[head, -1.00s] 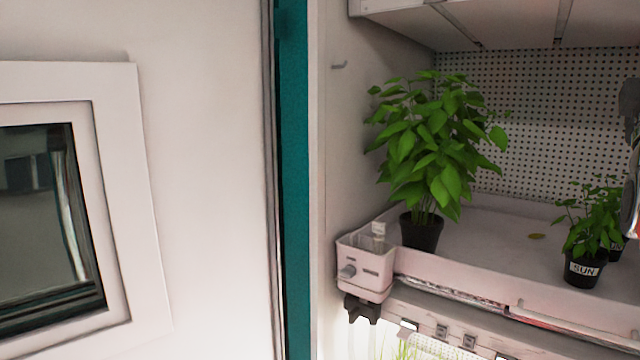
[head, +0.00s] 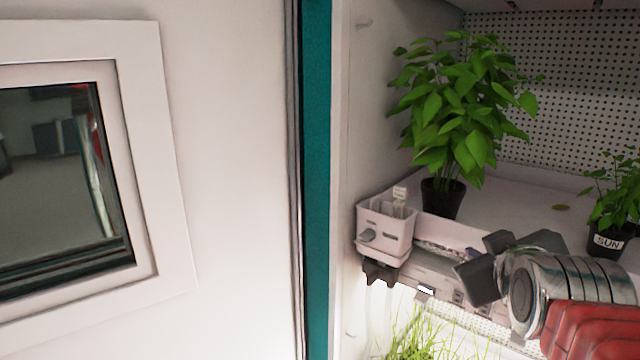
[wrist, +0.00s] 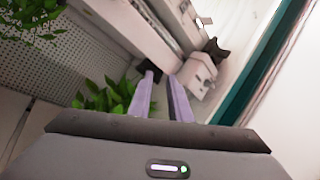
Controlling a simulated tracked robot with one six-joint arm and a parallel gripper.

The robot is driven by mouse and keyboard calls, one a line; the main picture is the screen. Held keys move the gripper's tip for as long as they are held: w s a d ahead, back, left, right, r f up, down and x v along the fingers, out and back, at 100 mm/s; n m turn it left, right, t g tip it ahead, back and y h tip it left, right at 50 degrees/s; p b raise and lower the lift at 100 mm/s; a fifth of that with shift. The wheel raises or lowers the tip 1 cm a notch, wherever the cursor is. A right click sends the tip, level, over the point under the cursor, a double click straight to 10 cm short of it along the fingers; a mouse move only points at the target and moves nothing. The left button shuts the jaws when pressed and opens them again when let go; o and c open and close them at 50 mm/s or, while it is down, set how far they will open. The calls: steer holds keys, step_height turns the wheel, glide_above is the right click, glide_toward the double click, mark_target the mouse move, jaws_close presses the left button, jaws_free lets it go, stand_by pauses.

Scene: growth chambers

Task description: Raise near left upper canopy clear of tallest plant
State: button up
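The tallest plant (head: 458,100) stands in a black pot at the left end of the upper shelf, in the head view. Only a thin strip of the upper canopy (head: 550,4) shows at the top edge, above the plant's leaves; the rest is out of frame. My gripper (head: 480,265) is in front of the shelf edge, right of the white box and below the tall plant's pot. In the wrist view my gripper's two pale fingers (wrist: 160,82) stand apart with a gap between them. I see nothing held there.
A white box with a knob (head: 385,235) is fixed at the shelf's left corner; it also shows in the wrist view (wrist: 199,75). A small plant labelled SUN (head: 610,205) stands right. Grass (head: 420,335) grows below. A teal post (head: 316,180) and a wall with a window stand left.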

steer(key=s+a+f+m+g+y, duration=0.1)
steer(key=s+a+f+g, duration=0.2)
steer(key=s+a+f, duration=0.2)
steer(key=s+a+f+m+g+y, duration=0.2)
steer(key=s+a+f+g, duration=0.2)
steer(key=s+f, duration=0.6)
step_height(320, 180, down, 4)
steer(key=shift+s+a+r, duration=0.2)
steer(key=shift+a, duration=0.7)
